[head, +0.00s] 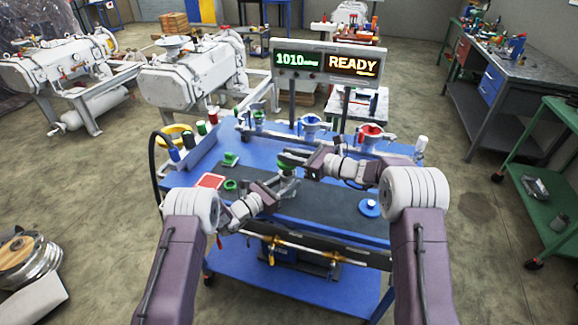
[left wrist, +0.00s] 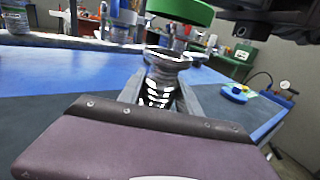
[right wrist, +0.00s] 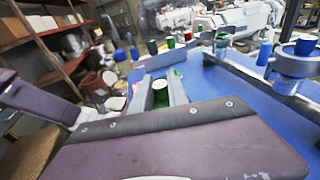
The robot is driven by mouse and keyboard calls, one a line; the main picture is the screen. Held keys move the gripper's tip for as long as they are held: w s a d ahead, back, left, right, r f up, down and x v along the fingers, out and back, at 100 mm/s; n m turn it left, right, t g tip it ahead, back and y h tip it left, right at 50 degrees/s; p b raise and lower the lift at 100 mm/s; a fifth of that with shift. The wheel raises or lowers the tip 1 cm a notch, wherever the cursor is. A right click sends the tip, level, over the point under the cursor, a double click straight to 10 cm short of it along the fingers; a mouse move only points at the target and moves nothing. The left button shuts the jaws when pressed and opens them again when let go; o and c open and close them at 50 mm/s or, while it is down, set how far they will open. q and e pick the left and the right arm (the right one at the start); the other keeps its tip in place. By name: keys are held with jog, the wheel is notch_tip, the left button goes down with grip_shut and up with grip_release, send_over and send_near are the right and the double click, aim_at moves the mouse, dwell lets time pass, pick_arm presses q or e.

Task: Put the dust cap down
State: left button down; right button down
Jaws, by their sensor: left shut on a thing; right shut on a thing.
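The green dust cap (head: 287,159) is in my right gripper (head: 297,165), above the middle of the blue workbench. In the right wrist view the green cap (right wrist: 160,92) sits between the two fingers. My left gripper (head: 282,190) is shut on a metal flanged fitting (left wrist: 160,85) with a ribbed body, held upright. In the left wrist view the cap (left wrist: 183,11) is above and slightly right of the fitting's open flange, with a gap between them. The fitting is small and partly hidden by the grippers in the head view.
The blue workbench (head: 320,262) has a dark mat. A red square (head: 210,181), a green ring (head: 231,185) and a green part (head: 230,159) lie at left. A blue disc (head: 369,209) lies at right. Clamped fittings line the back, below a display reading READY (head: 352,64).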

aim_at(289, 174)
jog(key=shift+f, duration=1.8)
jog(key=shift+f, duration=0.45)
jog(key=c, duration=1.3)
grip_release()
